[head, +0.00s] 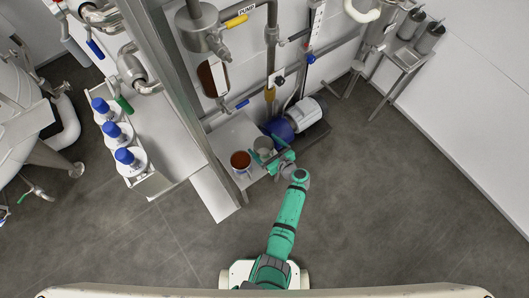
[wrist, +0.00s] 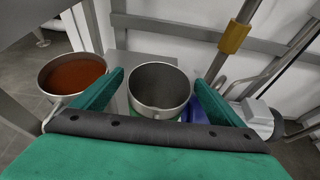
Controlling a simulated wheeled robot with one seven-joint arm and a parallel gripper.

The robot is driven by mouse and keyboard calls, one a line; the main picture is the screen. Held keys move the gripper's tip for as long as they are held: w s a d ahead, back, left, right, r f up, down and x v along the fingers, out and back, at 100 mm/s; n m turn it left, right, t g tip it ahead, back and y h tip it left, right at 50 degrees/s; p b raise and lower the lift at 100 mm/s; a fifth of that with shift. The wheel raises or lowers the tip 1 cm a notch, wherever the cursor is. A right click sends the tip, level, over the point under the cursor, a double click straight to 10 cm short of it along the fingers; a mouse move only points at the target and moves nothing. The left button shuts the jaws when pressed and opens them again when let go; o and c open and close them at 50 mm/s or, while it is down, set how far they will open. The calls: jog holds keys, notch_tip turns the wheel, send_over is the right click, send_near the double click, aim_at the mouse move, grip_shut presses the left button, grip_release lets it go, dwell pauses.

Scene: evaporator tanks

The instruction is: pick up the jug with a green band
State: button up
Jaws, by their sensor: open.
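An empty open-topped metal jug (wrist: 158,88) stands in the middle of the wrist view, with a bit of green showing low on its side, partly hidden by my gripper. In the head view this grey jug (head: 264,145) is on a low metal stand. My gripper (wrist: 159,78) is open, with one green finger to the left and one to the right of the jug in the picture. Whether the fingers touch it, I cannot tell. The gripper (head: 272,158) reaches over the stand's right side in the head view.
A second jug (head: 240,160), full of orange-brown liquid, stands close on the left; it also shows in the wrist view (wrist: 72,75). A blue and grey pump motor (head: 297,116) is just right. Floor on the right is clear.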

jog(key=c, duration=1.8)
